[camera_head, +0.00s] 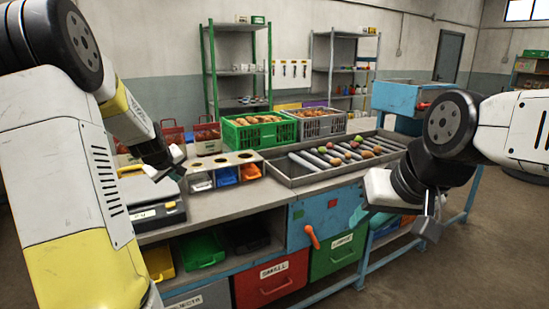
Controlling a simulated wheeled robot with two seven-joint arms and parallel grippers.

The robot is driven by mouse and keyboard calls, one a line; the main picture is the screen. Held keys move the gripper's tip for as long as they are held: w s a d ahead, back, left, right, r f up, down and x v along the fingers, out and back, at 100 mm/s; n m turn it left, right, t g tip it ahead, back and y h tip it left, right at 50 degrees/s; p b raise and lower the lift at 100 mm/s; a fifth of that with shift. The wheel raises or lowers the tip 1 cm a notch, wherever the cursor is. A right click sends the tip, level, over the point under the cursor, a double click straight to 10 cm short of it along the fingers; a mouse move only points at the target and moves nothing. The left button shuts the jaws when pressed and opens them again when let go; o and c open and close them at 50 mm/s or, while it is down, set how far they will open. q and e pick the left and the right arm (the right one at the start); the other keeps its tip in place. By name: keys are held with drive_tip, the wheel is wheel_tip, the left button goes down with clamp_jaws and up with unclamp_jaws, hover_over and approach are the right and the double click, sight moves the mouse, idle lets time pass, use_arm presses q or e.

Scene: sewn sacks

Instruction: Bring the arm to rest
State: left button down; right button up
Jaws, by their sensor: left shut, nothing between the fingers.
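My left arm comes in from the left. Its gripper (166,170) is shut and empty, above the bench's left end and close to a scale-like device (152,214). My right arm comes in from the right edge and bends downward. Its gripper (428,230) hangs in front of the bench's right part, pointing down. Its fingers are small and dark there, and I cannot tell whether they are open. I see nothing hanging from either gripper.
The bench (225,206) carries a green crate (258,133), a grey crate (322,125), a roller tray (282,175) with several roundish items, and a rack of small bins (226,178). An orange handle (312,237) sticks out in front. Floor at the right is clear.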

use_arm(q)
drive_tip(key=s+d+r+m+h, duration=0.2)
drive_tip(key=s+d+r+m, duration=0.55)
drive_tip(key=s+d, duration=0.75)
drive_tip(key=s+d+m+g, duration=0.1)
drive_tip(key=s+d, duration=0.2)
drive_tip(key=s, duration=0.5)
drive_tip(key=s+d+m+g+h, duration=0.1)
drive_tip(key=s+d, duration=0.3)
drive_tip(key=s, duration=0.5)
drive_tip(key=shift+d+r+m+h, duration=0.2)
drive_tip(key=shift+r+m+h, duration=0.1)
drive_tip(key=shift+r+m, duration=0.2)
drive_tip(key=shift+s, duration=0.1)
